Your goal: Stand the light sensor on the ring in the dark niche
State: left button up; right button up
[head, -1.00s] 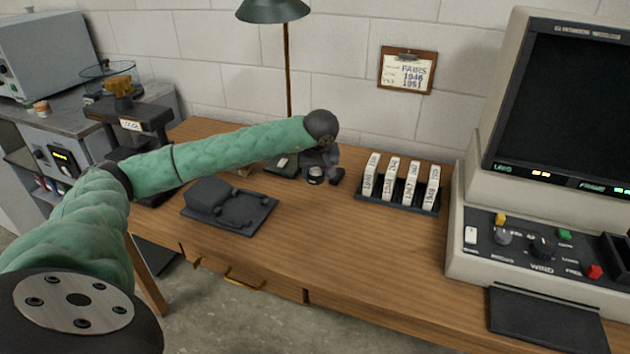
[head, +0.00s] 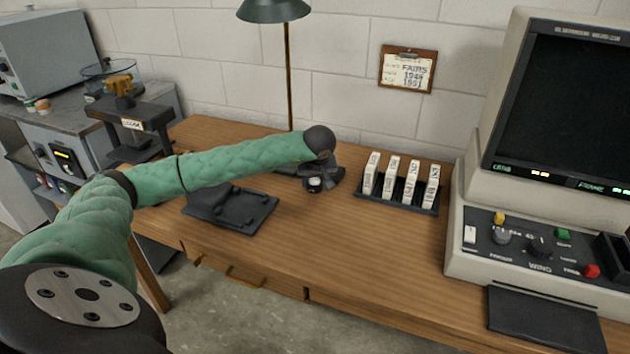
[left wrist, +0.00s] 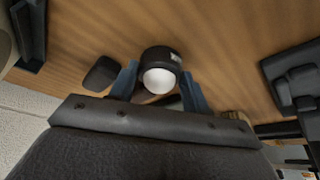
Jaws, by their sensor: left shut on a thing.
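The light sensor is a small dark round body with a white dome; it shows in the head view (head: 315,183) and in the left wrist view (left wrist: 160,78). My left gripper (head: 322,178) is shut on it, one finger on each side in the left wrist view (left wrist: 158,88). The sensor is over the wooden desk near the lamp; I cannot tell whether it touches the desk top. The gripper and arm hide part of the desk behind. I cannot make out the ring or the dark niche. My right gripper is not in view.
A black cradle (head: 255,212) lies on the desk to the left. A rack (head: 432,208) of white boxes stands to the right, close to the gripper. A lamp (head: 289,75) rises behind, and a large reader (head: 465,235) fills the right. The desk's front middle is clear.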

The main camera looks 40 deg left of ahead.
pick_arm(q)
jog(key=o, duration=1)
jog(key=shift+c, duration=0.2)
